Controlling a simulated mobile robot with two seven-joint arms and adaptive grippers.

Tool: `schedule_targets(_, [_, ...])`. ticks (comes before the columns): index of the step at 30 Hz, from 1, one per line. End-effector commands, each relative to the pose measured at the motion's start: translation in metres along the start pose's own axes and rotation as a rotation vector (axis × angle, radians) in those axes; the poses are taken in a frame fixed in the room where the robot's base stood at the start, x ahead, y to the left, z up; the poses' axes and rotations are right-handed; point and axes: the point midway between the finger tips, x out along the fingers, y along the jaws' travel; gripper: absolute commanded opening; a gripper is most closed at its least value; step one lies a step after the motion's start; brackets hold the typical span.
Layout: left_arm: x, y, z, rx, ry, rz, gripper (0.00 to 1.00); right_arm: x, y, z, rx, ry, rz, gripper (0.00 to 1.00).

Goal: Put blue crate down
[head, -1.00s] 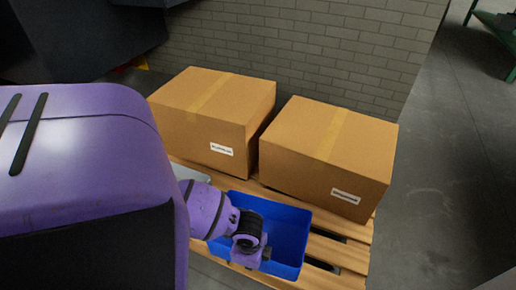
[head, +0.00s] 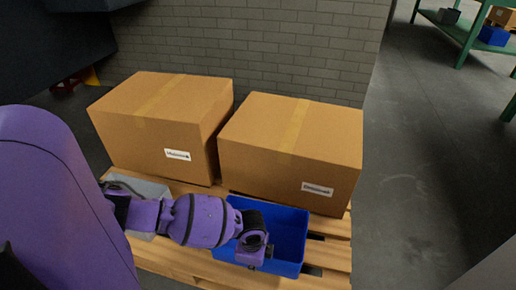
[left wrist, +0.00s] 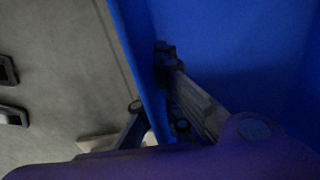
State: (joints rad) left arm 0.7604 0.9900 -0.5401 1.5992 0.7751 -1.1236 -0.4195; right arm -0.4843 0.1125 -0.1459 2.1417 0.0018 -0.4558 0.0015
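The blue crate (head: 289,245) is over the wooden pallet, in front of the right cardboard box. It looks upright and level; whether its bottom touches the slats is hidden. The outer fingertip is partly hidden. The crate's inside looks empty where visible. My right gripper is not in view.
The wooden pallet (head: 190,264) also bears two cardboard boxes (head: 160,125) (head: 290,150) at the back and a grey crate (head: 150,189) at the left, partly behind my arm. A brick wall stands behind. Open floor (head: 420,180) lies right, with a green shelf (head: 465,33) far off.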

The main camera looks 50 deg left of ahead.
Motion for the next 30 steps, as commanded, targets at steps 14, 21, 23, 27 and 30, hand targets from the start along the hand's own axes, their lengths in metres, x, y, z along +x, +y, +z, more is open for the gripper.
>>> schedule_targets(14, [0.044,-0.009,-0.008,0.001,0.0,-0.002,0.0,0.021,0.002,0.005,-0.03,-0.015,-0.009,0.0])
schedule_targets(21, [0.042,-0.009,-0.008,0.001,0.001,-0.004,0.0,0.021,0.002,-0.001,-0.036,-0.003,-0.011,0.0])
schedule_targets(23, [0.044,-0.009,-0.008,0.0,0.001,-0.003,0.0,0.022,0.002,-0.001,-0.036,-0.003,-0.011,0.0])
schedule_targets(27, [0.046,-0.008,-0.007,0.0,0.0,-0.002,0.11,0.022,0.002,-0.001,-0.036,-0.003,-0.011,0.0])
schedule_targets(30, [0.046,-0.008,-0.007,0.0,0.0,-0.001,0.23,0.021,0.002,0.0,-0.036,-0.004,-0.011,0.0])
